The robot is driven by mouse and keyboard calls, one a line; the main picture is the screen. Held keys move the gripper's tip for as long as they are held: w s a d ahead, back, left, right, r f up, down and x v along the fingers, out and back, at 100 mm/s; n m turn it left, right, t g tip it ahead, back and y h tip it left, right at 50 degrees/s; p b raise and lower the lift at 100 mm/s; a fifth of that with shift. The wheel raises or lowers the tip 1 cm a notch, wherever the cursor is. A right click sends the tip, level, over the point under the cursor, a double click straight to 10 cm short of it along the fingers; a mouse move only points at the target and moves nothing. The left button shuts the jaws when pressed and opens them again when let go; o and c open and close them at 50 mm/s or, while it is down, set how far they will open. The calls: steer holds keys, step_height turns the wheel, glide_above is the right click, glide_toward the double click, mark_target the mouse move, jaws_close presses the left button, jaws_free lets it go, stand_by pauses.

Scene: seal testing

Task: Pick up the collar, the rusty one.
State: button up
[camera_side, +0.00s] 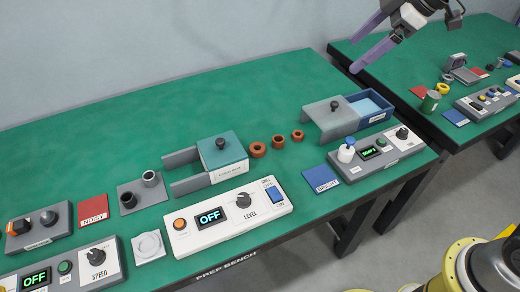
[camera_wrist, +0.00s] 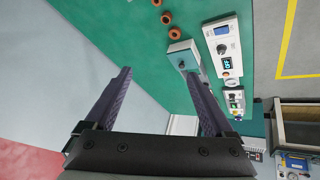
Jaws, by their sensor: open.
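Three rusty orange-brown rings lie in a row on the green bench in the side view: a larger one (camera_side: 258,149), a middle one (camera_side: 278,141) and a smaller one (camera_side: 297,135). I cannot tell which is the collar. My gripper (camera_side: 356,54) is open and empty, high above the far right of the bench. Its purple fingers (camera_wrist: 157,73) are spread apart, away from the rings.
A teal-lidded box (camera_side: 222,150) stands left of the rings, and a grey-lidded blue drawer box (camera_side: 330,118) right of them. A white LEVEL panel (camera_side: 228,216) lies in front. A second bench (camera_side: 430,70) stands at right. The bench behind the rings is clear.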

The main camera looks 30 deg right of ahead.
steer(key=w+a+f+n+g, duration=0.1)
steer(key=w+a+f, duration=0.35)
steer(key=w, duration=0.25)
steer(key=n+g, duration=0.1)
steer(key=g, duration=0.2)
glide_above(260, 144)
steer(key=s+d, duration=0.2)
steer(key=s, duration=0.1)
steer(key=shift+y, duration=0.3)
steer(key=f, duration=2.3)
steer(key=shift+w+a+f, duration=0.15)
steer(key=shift+a+f, duration=0.05)
steer(key=shift+f, duration=0.15)
steer(key=shift+w+a+x, duration=0.1)
steer(key=shift+w+x, duration=0.1)
steer(key=shift+x, duration=1.25)
steer(key=shift+w+a+x, duration=0.1)
steer(key=shift+w+x, duration=0.05)
steer(key=shift+x, duration=1.35)
steer(key=shift+r, duration=0.15)
jaws_close()
